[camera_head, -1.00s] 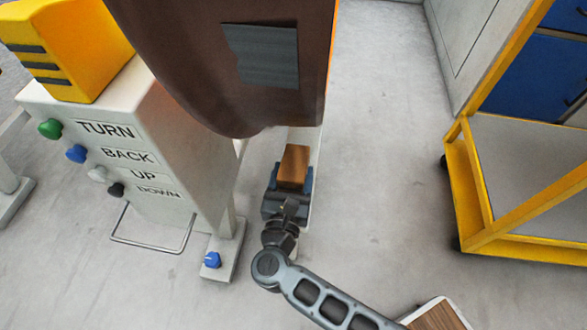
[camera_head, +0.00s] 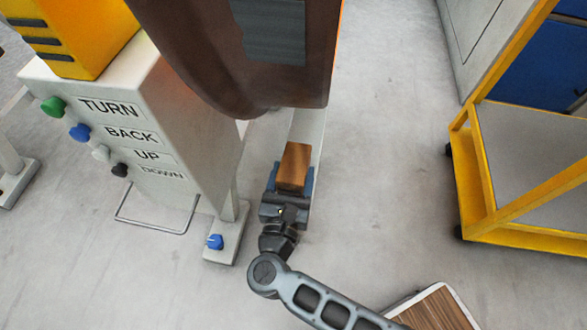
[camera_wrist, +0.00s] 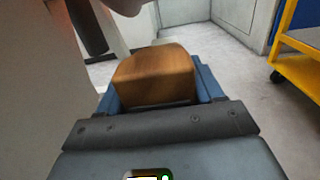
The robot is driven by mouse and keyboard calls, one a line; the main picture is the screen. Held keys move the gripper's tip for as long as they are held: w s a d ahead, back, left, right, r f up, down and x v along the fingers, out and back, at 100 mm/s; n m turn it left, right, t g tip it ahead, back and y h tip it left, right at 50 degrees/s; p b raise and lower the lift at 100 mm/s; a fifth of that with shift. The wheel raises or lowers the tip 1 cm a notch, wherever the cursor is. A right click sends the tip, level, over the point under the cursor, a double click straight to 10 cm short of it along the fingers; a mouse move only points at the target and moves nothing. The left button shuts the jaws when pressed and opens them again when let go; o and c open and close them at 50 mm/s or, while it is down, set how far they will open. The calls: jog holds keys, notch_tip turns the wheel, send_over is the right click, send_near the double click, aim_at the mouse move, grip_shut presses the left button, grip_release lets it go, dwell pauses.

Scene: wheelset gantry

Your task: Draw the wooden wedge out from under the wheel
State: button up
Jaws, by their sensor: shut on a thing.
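The wooden wedge (camera_head: 295,166) is a brown block at the end of a pale rail (camera_head: 309,128) on the floor. It also shows in the wrist view (camera_wrist: 154,76), filling the space between the jaws. My gripper (camera_head: 294,180) is shut on the wedge, one blue finger on each side; it also shows in the wrist view (camera_wrist: 160,98). The large brown wheel (camera_head: 240,70) stands above and behind the wedge. In the head view a gap of rail shows between the wheel's lower edge and the wedge. The wedge's underside is hidden.
A grey control post (camera_head: 150,130) with buttons marked TURN, BACK, UP and DOWN stands close on the left. A small foot with a blue knob (camera_head: 215,242) is near my gripper. A yellow trolley (camera_head: 475,190) stands right. A wood-topped, pale-edged thing (camera_head: 440,308) lies at the bottom. Floor between is clear.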

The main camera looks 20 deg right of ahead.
jog(key=shift+s+a, duration=0.15)
jog(key=shift+s, duration=0.1)
jog(key=shift+r, duration=0.15)
jog(key=s+a+r+p, duration=0.2)
jog(key=s+a+r, duration=0.1)
jog(key=s, duration=0.1)
jog(key=shift+s+a+r, duration=0.25)
jog(key=shift+s+r, duration=0.15)
dwell(1.1)
dwell(0.6)
